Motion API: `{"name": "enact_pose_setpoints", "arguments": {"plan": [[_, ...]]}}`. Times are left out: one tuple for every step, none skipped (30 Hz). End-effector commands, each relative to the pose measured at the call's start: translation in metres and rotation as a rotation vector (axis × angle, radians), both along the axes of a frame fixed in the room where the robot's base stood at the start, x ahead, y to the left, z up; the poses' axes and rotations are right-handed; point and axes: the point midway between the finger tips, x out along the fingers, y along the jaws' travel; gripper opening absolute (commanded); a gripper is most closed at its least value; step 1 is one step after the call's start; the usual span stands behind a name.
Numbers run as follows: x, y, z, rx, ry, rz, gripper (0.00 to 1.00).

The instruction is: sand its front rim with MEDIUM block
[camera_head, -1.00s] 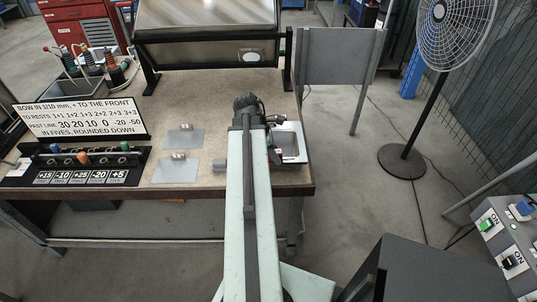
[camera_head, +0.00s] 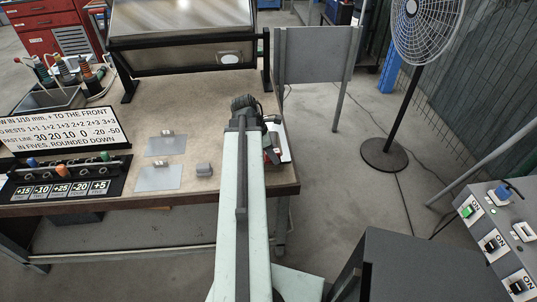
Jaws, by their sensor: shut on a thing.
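My gripper (camera_head: 271,146) is at the right end of the bench, low over a pale basin (camera_head: 286,148). My arm link hides much of the gripper and most of the basin. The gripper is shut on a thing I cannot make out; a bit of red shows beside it. A grey block (camera_head: 205,170) lies on the bench left of my arm. Small pale blocks stand at two grey sheets, the rear one (camera_head: 167,132) and the front one (camera_head: 169,164). I cannot tell which block is MEDIUM, nor whether the held thing touches the basin's rim.
A sign with numbers (camera_head: 55,128) stands on the bench (camera_head: 200,112) at left, behind a rack of coloured knobs (camera_head: 70,178). A black-framed panel (camera_head: 185,50) stands at the back. A fan (camera_head: 400,110) and a switch box (camera_head: 495,235) are at right.

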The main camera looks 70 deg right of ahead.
Motion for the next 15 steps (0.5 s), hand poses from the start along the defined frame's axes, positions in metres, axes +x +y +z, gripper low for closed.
{"name": "enact_pose_setpoints", "arguments": {"plan": [[-0.005,-0.002,-0.001,0.000,0.000,-0.001,0.00],[-0.008,-0.004,-0.001,0.000,0.000,-0.001,0.00],[-0.012,-0.005,-0.001,0.000,0.000,-0.001,0.00],[-0.015,-0.007,-0.001,0.000,0.000,-0.001,0.00],[-0.018,-0.008,-0.002,0.000,0.000,-0.002,0.00],[-0.020,-0.009,-0.002,0.000,0.000,-0.001,0.00],[-0.021,-0.009,-0.002,0.001,0.000,0.000,0.00],[-0.022,-0.010,-0.002,0.001,0.001,0.001,0.00],[-0.022,-0.010,-0.002,0.001,0.001,0.001,0.00],[-0.022,-0.010,-0.002,0.001,0.001,0.001,0.00],[-0.022,-0.010,-0.001,0.001,0.001,0.001,0.00],[-0.022,-0.010,0.001,0.001,0.001,0.001,0.00],[-0.022,-0.010,0.002,0.000,0.000,0.001,0.00],[-0.022,-0.010,0.001,0.000,0.000,0.001,0.00],[-0.022,-0.010,0.000,0.000,0.000,0.001,0.00]]}}
